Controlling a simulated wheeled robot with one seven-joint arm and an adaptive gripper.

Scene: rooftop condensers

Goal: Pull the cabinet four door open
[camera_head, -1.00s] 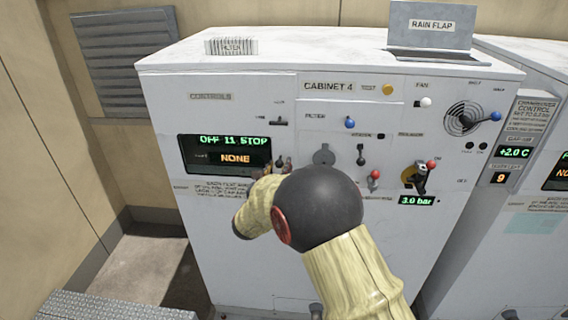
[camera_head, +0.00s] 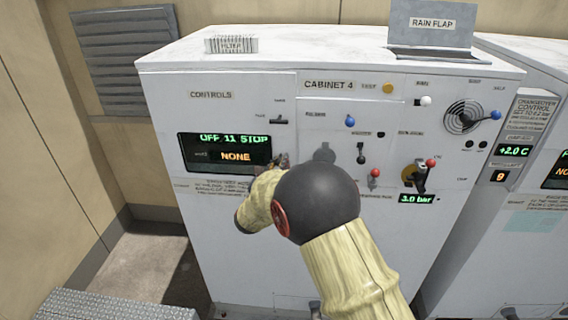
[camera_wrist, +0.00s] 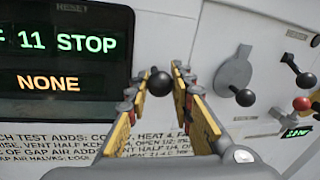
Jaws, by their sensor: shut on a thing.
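Cabinet four (camera_head: 240,240) is a white box unit labelled CABINET 4, with a controls panel at its upper left. Its dark display (camera_head: 224,152) reads OFF 11 STOP and NONE, and also shows in the wrist view (camera_wrist: 62,55). A black ball knob (camera_wrist: 159,83) stands on the white front right of the display. My gripper (camera_wrist: 162,75) is shut on this knob, with a finger on each side. In the head view my gripper (camera_head: 281,161) is mostly hidden behind my arm. The door looks flush with the front; no open gap shows.
Levers and knobs crowd the front right of my gripper, including a blue knob (camera_head: 350,121), a red knob (camera_head: 375,173) and a red-tipped lever (camera_head: 431,163). A second unit (camera_head: 510,240) stands close at right. Bare floor (camera_head: 150,270) shows at lower left.

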